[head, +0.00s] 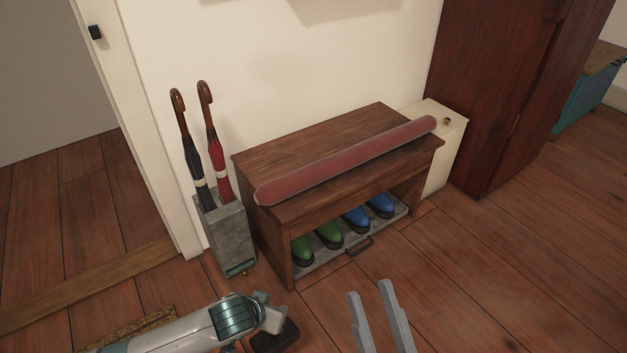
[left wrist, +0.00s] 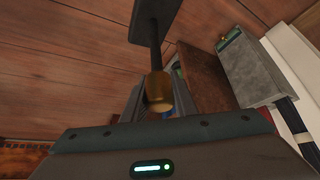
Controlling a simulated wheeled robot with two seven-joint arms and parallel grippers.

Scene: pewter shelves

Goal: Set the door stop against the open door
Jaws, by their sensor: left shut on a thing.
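My left gripper (head: 268,312) is low at the front of the head view. It is shut on a dark piece that I take to be the door stop (head: 275,338), held above the floor. My right gripper (head: 370,291) is open and empty, at the bottom of the head view. A white door frame (head: 133,110) stands at the left. A tall dark-red wood panel (head: 490,90) stands at the right; I cannot tell whether it is the door.
A wooden bench (head: 310,140) bears a long red roll (head: 345,160), with green and blue shoes below. A grey stand (head: 229,236) with two umbrellas is left of it. A cream cabinet (head: 445,160) stands behind the bench's right end. The floor at right is clear.

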